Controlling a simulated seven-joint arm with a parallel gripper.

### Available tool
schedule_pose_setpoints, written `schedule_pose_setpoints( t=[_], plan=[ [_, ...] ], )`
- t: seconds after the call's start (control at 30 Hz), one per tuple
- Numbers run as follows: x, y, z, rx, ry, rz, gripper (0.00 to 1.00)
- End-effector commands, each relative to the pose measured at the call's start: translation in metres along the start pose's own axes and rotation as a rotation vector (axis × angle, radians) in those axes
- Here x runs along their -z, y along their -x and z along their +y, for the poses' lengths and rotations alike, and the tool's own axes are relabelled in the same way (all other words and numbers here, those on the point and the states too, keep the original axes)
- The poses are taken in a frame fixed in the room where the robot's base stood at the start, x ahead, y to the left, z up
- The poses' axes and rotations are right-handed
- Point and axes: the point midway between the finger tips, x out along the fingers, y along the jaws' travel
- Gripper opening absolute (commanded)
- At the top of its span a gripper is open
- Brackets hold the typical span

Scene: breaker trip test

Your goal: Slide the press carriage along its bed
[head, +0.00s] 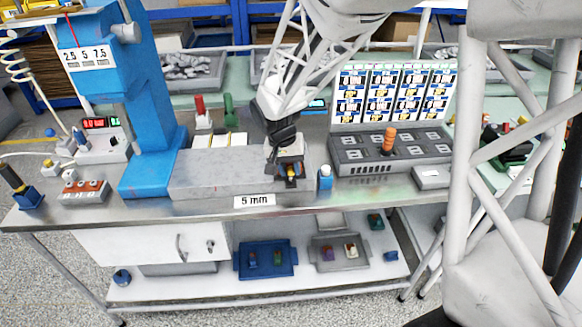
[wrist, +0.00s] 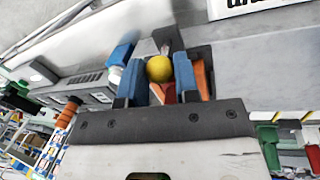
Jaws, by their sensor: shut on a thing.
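The blue press (head: 150,120) stands at the left of the bench, with a scale reading 2.5, 5, 7.5 on its head. Its grey bed (head: 215,172) runs right from the press foot. My gripper (head: 291,170) is at the right end of the bed. The gripper hides most of the carriage in the head view.
A small blue and white bottle (head: 325,178) stands just right of the bed's end. Beyond it is a grey socketed block (head: 390,150) with an orange peg (head: 389,139). A "5 mm" label (head: 254,200) is on the bench's front edge. Red and green pieces stand behind the bed.

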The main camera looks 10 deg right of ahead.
Motion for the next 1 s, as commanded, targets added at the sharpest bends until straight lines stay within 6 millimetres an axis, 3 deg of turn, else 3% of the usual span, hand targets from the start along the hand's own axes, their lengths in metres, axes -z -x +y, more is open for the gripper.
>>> schedule_pose_setpoints(
  t=[0.37, 1.0],
  plan=[
    [-0.009, 0.008, -0.042, 0.0, 0.003, 0.001, 0.0],
    [-0.036, 0.034, -0.173, -0.001, 0.003, 0.0, 0.0]
  ],
)
